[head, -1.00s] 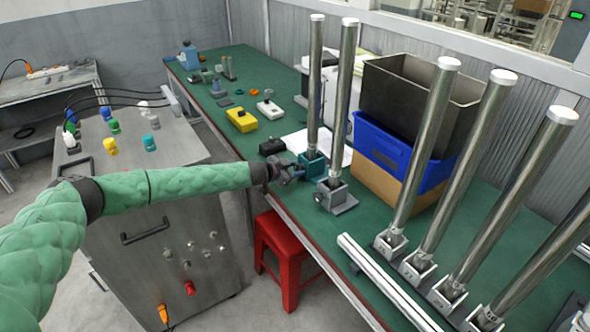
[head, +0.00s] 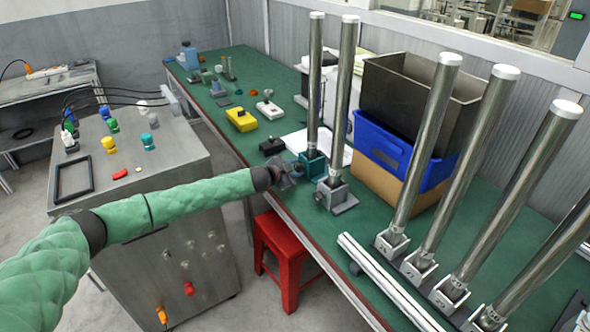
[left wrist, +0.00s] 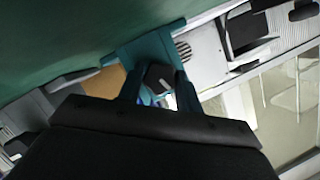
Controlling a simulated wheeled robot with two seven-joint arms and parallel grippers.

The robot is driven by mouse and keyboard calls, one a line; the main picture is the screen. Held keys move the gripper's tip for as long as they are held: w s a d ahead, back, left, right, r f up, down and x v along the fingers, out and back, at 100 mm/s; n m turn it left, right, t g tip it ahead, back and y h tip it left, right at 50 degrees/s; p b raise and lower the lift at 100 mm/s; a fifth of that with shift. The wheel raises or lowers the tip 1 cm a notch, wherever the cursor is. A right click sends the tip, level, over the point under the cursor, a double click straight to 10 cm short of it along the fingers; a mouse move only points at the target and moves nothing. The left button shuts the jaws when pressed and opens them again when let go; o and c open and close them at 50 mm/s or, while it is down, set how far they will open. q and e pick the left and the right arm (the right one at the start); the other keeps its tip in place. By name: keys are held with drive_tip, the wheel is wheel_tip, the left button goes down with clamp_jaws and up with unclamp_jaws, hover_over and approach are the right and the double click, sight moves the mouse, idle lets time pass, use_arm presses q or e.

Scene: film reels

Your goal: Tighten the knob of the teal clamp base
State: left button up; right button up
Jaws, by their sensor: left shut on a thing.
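The teal clamp base (head: 313,166) stands on the green bench and holds an upright steel tube (head: 315,85). My left gripper (head: 297,171) is at the near left side of this base, where its knob is mostly hidden by the gripper. In the left wrist view the teal base (left wrist: 150,45) lies just beyond the fingers, and my left gripper (left wrist: 160,92) is shut on a dark piece there, which I take to be the knob. My right gripper is not in view.
A grey clamp base (head: 337,196) with another tube stands close to the right. A blue crate (head: 385,140) is behind. A small black box (head: 272,146) lies to the left. A row of tubes in clamps fills the right of the bench. A red stool (head: 283,250) stands below.

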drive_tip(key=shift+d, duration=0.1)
use_arm(q)
drive_tip(key=o, duration=1)
drive_tip(key=shift+s+a, duration=0.15)
drive_tip(key=shift+s+a, duration=0.15)
drive_tip(key=shift+a, duration=0.05)
drive_tip(key=b+v, duration=0.1)
drive_tip(key=v, duration=0.4)
drive_tip(key=shift+s+a+r, duration=0.1)
drive_tip(key=shift+s+a, duration=0.05)
drive_tip(key=shift+s, duration=0.1)
drive_tip(key=shift+s+a+r, duration=0.2)
drive_tip(key=shift+s+a, duration=0.15)
drive_tip(key=shift+s, duration=0.2)
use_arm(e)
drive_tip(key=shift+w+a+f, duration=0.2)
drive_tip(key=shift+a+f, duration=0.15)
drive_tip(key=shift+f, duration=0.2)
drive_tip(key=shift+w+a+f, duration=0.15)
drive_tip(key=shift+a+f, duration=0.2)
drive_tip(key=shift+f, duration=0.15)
